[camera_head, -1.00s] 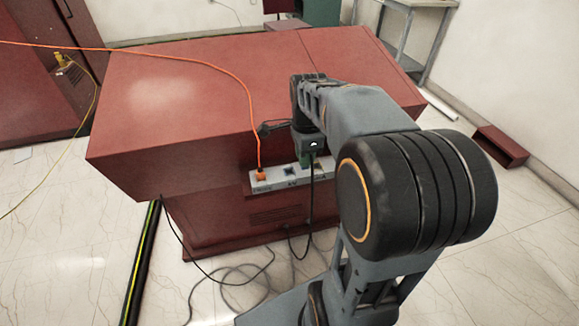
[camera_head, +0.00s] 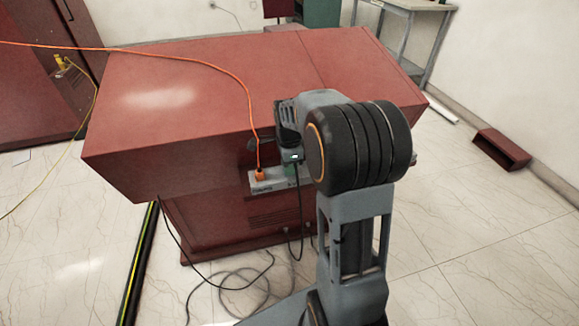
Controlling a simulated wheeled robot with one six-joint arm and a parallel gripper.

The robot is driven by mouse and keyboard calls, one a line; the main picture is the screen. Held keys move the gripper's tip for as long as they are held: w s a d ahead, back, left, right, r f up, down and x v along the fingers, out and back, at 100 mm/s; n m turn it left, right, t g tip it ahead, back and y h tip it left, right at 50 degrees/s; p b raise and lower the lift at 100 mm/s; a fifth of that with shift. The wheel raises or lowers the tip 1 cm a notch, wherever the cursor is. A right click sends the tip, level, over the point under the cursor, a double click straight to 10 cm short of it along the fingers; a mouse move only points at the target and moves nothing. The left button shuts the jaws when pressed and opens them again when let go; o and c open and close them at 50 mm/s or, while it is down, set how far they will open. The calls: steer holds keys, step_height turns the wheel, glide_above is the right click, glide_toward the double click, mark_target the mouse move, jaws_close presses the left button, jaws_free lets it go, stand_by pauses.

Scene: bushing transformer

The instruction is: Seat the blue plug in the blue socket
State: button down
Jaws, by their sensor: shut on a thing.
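My gripper (camera_head: 292,160) is at the front of the red cabinet, just above the grey socket strip (camera_head: 268,184), and is partly hidden by my arm. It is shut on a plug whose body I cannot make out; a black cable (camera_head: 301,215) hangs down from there. No blue shows on the plug or the strip. An orange plug (camera_head: 260,175) sits in the strip's left end. My arm covers the strip's right part, so the blue socket is hidden. I cannot tell whether the held plug touches the strip.
The red cabinet (camera_head: 180,95) fills the middle. An orange cable (camera_head: 190,57) crosses its top to the orange plug. Loose black cable (camera_head: 240,280) lies on the floor in front. A black-and-yellow strip (camera_head: 140,265) runs along the floor at left.

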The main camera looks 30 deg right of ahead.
steer(key=shift+f, duration=0.15)
steer(key=shift+f, duration=0.15)
steer(key=c, duration=1)
jaws_free()
step_height(320, 180, up, 11)
steer(key=p, duration=0.3)
steer(key=s+a+f+n+t, duration=0.1)
steer(key=s+a+n, duration=0.3)
steer(key=s+n, duration=0.4)
steer(key=s+a+f+n+t, duration=0.2)
steer(key=s+a+n, duration=0.3)
steer(key=n, duration=0.7)
steer(key=s, duration=0.2)
steer(key=shift+s+f, duration=0.25)
steer(key=shift+s, duration=0.15)
